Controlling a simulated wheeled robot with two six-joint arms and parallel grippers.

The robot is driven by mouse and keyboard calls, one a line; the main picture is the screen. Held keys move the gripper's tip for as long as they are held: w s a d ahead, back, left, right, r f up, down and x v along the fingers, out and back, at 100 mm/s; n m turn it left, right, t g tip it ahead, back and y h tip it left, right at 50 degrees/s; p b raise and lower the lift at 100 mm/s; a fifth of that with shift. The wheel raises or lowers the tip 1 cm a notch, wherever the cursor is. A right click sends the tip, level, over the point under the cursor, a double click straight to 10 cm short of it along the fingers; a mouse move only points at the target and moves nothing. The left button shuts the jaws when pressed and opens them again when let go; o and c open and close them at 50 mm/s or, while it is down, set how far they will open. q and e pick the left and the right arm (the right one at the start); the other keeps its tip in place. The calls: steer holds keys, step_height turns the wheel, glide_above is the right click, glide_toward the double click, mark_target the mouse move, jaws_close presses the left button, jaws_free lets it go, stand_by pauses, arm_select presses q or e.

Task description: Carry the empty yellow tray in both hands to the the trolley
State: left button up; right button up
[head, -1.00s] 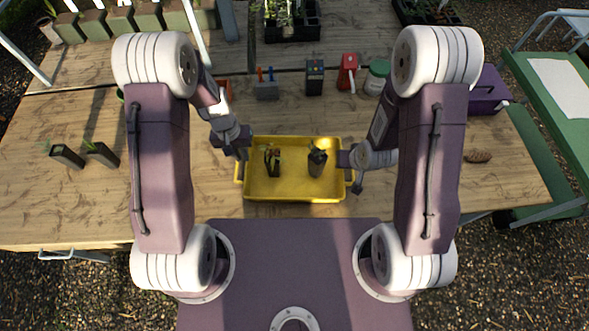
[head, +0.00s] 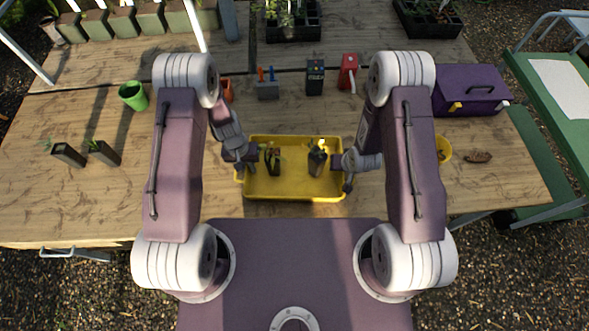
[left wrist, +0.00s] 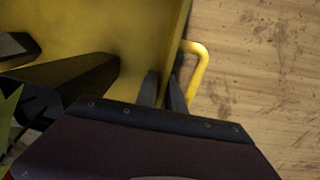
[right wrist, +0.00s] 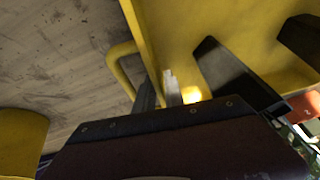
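The yellow tray (head: 295,197) lies on the wooden table in front of me. It is not empty: two dark pots with plants, one left (head: 273,160) and one right (head: 317,160), stand in it. My left gripper (head: 246,163) is at the tray's left end; in the left wrist view its fingers (left wrist: 163,90) straddle the tray's wall beside the yellow handle (left wrist: 203,65). My right gripper (head: 343,168) is at the right end; its fingers (right wrist: 160,92) likewise straddle the wall beside the handle (right wrist: 118,60). Whether either is clamped is unclear.
A yellow pot (head: 443,149), a brown object (head: 478,157) and a purple box (head: 470,92) are right. A green table (head: 550,90) stands beyond the right edge. Seedling trays (head: 293,22) are behind.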

arm_select(q)
jaws_close()
arm_select(e)
jaws_close()
steer(key=shift+d, duration=0.1)
stand_by(1.1)
